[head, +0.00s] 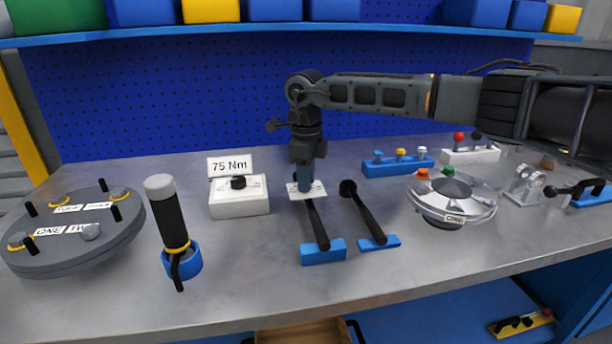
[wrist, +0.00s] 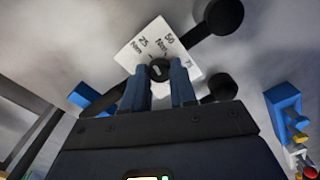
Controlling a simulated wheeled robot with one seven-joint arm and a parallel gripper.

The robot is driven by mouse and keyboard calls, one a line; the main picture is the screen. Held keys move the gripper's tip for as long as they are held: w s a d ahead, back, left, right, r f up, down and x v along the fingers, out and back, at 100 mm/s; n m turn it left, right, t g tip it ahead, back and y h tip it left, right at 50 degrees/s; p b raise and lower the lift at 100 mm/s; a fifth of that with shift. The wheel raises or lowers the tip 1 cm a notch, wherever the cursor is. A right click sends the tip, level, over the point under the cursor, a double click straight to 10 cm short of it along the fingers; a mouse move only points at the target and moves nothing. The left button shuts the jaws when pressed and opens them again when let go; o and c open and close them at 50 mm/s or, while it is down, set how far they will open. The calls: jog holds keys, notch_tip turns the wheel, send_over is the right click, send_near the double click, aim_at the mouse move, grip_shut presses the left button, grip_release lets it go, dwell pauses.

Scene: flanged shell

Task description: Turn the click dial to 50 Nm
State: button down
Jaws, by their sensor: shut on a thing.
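The click dial is a white plate (head: 316,191) with a round black knob (wrist: 159,70) at its middle. In the wrist view the plate (wrist: 136,50) carries the labels 25 Nm, 50 Nm and a partly hidden third one. The knob has a light mark, but I cannot tell which label it points at. My gripper (head: 303,186) reaches straight down to the plate. In the wrist view its two blue fingers (wrist: 159,88) are shut on the knob. In the head view the fingers hide the knob.
Black-handled tools in blue holders (head: 322,252) (head: 378,242) stand close to the plate. A white box (head: 238,205) with a black knob and a 75 Nm sign (head: 229,166) is to the left. A silver flanged shell (head: 470,205) is to the right, a grey round plate (head: 75,250) far left.

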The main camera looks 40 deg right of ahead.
jog(key=m+p, duration=0.1)
jog(key=m, duration=0.4)
jog(key=shift+r+m+p, duration=0.1)
jog(key=shift+m+p, duration=0.2)
jog(key=shift+p, duration=0.1)
jog(key=shift+m+p, duration=0.6)
jog(key=shift+m, duration=1.2)
jog(key=c, duration=0.9)
grip_release()
notch_tip(320, 180, up, 8)
jog(key=shift+f, duration=0.2)
jog(key=shift+s, duration=0.1)
